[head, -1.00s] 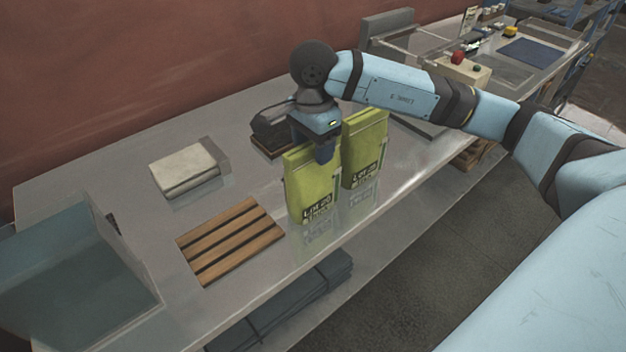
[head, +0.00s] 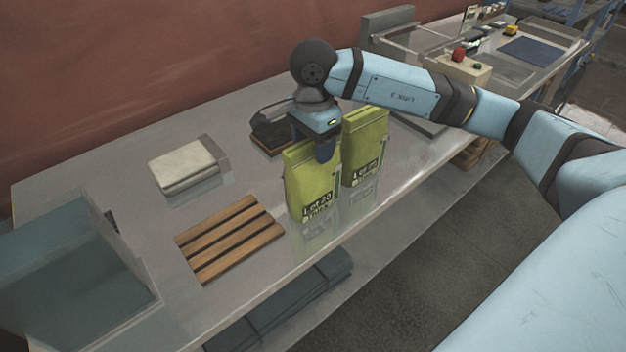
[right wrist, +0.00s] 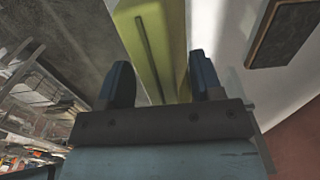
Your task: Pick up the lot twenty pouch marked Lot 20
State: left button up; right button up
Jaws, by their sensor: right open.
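Two green upright pouches stand on the steel table in the head view. The left pouch (head: 311,183) has a dark label that reads Lot 20; the right pouch (head: 365,147) stands just behind it with a similar label, which also seems to read Lot 20. My right gripper (head: 325,148) is pointed down at the top of the left pouch. In the right wrist view the two dark fingers of the right gripper (right wrist: 161,82) are apart, with a green pouch (right wrist: 155,40) between them. I cannot tell whether they touch it. My left gripper is not in view.
A wooden slatted rack (head: 230,238) lies left of the pouches. A pale folded stack (head: 184,168) lies farther back. A dark tray-like device (head: 268,135) sits behind the gripper. A clear-walled bin (head: 70,275) stands at the left end.

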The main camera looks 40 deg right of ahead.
grip_shut()
dwell(0.3)
jog(key=shift+r, duration=0.1)
